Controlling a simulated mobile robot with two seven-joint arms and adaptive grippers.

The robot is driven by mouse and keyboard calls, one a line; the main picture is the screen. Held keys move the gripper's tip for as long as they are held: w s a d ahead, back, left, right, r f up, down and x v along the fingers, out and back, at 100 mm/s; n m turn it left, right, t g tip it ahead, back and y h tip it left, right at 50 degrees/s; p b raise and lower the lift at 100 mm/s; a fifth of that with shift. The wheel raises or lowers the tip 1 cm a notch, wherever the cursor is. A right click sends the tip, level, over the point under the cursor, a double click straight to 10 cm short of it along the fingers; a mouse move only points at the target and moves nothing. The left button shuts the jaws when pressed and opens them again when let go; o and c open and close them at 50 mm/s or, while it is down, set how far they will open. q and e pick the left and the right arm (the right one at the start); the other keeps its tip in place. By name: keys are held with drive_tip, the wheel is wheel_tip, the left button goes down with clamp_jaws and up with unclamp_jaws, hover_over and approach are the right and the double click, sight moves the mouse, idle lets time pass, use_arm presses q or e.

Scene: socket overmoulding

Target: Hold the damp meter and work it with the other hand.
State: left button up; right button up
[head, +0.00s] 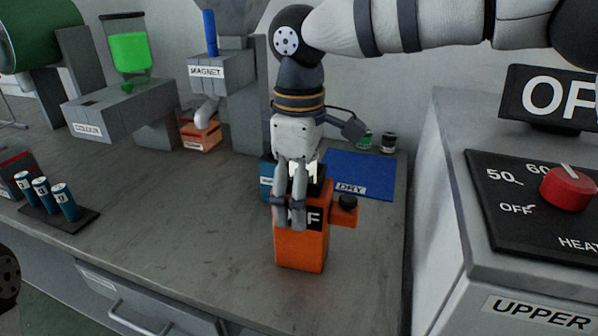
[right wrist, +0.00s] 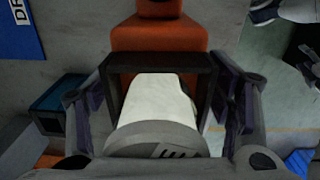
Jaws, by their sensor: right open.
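The damp meter, an orange box (head: 302,248) with a black label partly reading "F", stands upright on the bench. An orange side arm with a black knob (head: 346,203) sticks out on its right. My right gripper (head: 289,222) points down in front of its upper part, fingers apart, hiding part of the label and top. In the right wrist view, an orange body (right wrist: 160,35) with a dark frame lies between and beyond the open fingers. A pale shape fills the space between them; I cannot tell what it is. My left gripper is in neither view.
A blue mat (head: 358,174) marked "DRY" lies behind, with small jars beyond it. A blue block (head: 266,180) stands close behind the meter. A grey heater cabinet (head: 470,90) bounds the right. A rack of blue cylinders (head: 60,216) stands left; the bench between is clear.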

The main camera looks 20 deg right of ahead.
drive_tip(key=c, duration=1.4)
drive_tip(key=o, duration=0.5)
drive_tip(key=shift+c, duration=1.5)
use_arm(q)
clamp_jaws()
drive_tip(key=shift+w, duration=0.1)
